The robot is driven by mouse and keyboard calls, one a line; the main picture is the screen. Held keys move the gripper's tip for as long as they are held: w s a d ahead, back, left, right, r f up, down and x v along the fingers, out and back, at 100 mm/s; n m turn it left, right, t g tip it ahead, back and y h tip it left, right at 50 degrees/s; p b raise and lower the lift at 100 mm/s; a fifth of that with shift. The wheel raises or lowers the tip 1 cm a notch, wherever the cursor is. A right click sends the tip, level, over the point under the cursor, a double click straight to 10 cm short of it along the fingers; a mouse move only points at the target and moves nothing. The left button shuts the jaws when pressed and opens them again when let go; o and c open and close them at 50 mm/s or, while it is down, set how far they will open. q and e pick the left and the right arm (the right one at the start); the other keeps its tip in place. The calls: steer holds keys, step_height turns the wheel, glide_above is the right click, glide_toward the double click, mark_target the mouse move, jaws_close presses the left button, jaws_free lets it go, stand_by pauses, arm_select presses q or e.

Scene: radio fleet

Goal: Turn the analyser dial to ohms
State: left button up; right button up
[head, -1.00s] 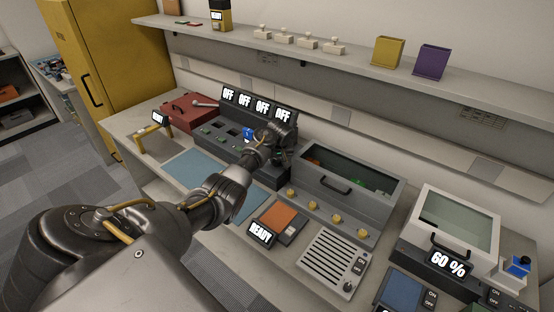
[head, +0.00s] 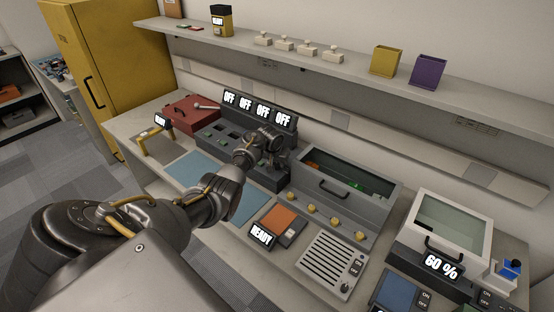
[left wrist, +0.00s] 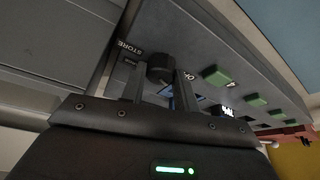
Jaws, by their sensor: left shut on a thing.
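A dark round knob (left wrist: 160,68) sits on a grey panel in the left wrist view, near a small "STORE" label. My left gripper (left wrist: 158,88) has a finger on each side of it and is shut on it. In the head view my left gripper (head: 270,150) is at the right end of the console with the OFF displays (head: 257,106); it hides the knob there. I cannot tell for sure that this console is the analyser. No ohms mark is readable. My right gripper is not in view.
Green buttons (left wrist: 216,75) line the panel beside the gripper. A lidded grey box (head: 345,190) stands close on the right. A red case (head: 192,110) is on the left. A blue mat (head: 205,172) lies in front. A shelf (head: 340,62) runs above.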

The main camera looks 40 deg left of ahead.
arm_select(q)
steer(key=m+h, duration=0.1)
steer(key=m, duration=0.1)
steer(key=shift+a+m, duration=0.15)
steer(key=shift+m, duration=0.25)
steer(key=m+h+b, duration=0.1)
steer(key=m, duration=0.1)
steer(key=shift+a+f+m, duration=0.1)
steer(key=shift+f+m, duration=0.05)
steer(key=shift+m, duration=0.15)
steer(key=m+h+b, duration=0.1)
steer(key=m+b, duration=0.2)
steer(key=b, duration=0.3)
steer(key=m+h+b, duration=0.1)
steer(key=m+b, duration=0.2)
steer(key=b, duration=0.2)
steer(key=shift+f+m+g+h+b, duration=0.15)
steer(key=shift+m+g+h+b, duration=0.15)
steer(key=shift+b, duration=0.1)
steer(key=shift+a+r+m+b, duration=0.1)
steer(key=shift+r+m+b, duration=0.1)
steer(key=shift+m+b, duration=0.35)
steer(key=o, duration=1)
steer(key=shift+c, duration=0.2)
steer(key=shift+r, duration=0.1)
